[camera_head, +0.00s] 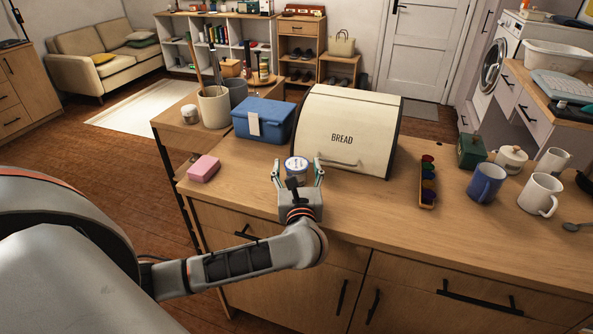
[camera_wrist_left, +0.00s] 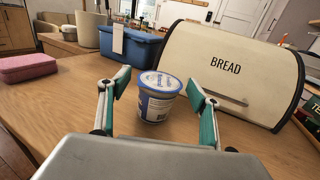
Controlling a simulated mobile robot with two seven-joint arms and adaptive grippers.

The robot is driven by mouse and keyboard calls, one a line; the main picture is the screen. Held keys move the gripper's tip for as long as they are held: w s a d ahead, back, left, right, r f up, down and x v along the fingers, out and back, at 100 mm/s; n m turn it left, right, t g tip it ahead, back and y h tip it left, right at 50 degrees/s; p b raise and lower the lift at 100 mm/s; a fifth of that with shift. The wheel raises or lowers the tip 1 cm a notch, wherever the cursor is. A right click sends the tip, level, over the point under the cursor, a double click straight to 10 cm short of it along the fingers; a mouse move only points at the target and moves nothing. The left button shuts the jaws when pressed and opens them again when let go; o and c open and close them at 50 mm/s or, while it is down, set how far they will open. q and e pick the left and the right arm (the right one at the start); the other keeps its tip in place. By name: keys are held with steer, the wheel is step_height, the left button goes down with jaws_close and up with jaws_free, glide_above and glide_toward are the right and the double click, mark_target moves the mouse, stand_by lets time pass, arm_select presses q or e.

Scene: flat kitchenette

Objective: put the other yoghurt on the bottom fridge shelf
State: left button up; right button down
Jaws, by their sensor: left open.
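A yoghurt tub (camera_head: 297,168) with a blue and white lid stands upright on the wooden counter, in front of the bread bin. It also shows in the left wrist view (camera_wrist_left: 158,98), between the fingers. My left gripper (camera_head: 297,177) is open, with one finger on each side of the tub. In the left wrist view (camera_wrist_left: 156,112) a gap shows between each finger and the tub. My right gripper is not in view. No fridge or fridge shelf shows in either view.
The cream bread bin (camera_head: 349,130) stands right behind the tub. A blue box (camera_head: 264,120) is behind left, and a pink sponge (camera_head: 203,168) lies left. A row of coloured pods (camera_head: 428,182) and mugs (camera_head: 485,183) stand to the right. The counter's front strip is clear.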

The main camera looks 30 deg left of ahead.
arm_select(q)
steer(key=shift+w+a, duration=0.45)
steer(key=shift+w, duration=0.1)
steer(key=c, duration=1.2)
steer(key=shift+c, duration=0.7)
steer(key=shift+r, duration=0.1)
